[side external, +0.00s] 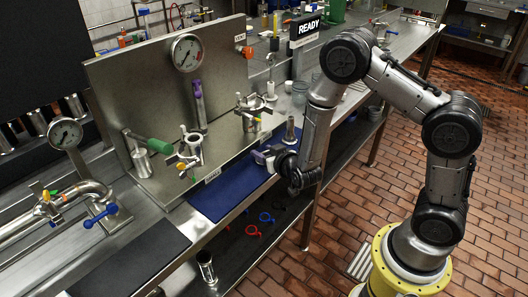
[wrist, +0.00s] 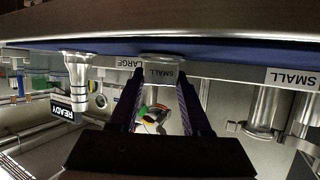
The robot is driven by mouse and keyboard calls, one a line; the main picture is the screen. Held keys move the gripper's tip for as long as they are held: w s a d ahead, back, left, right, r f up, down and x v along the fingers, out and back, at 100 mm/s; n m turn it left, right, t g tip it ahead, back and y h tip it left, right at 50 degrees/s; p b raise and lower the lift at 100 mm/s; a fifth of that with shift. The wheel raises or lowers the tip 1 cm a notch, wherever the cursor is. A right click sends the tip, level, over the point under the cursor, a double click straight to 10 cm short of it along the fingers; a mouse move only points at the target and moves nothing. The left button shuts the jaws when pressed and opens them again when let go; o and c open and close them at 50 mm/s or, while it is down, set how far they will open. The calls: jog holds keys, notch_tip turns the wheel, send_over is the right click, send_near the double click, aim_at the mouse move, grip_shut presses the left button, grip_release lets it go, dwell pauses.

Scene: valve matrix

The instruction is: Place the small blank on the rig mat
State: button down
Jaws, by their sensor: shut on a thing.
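In the side view my gripper (side external: 266,155) is low over the far right part of the mat (side external: 222,198), and the blank is hidden or too small to make out. The wrist picture is upside down.
A metal cylinder (side external: 290,130) stands just behind my gripper; a flared metal piece (wrist: 76,72) shows at left in the wrist view. The steel panel with gauge (side external: 187,52) and valves rises behind the mat. The mat's near left part is clear.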

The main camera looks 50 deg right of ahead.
jog(key=shift+f, duration=0.1)
jog(key=shift+c, duration=1.8)
grip_release()
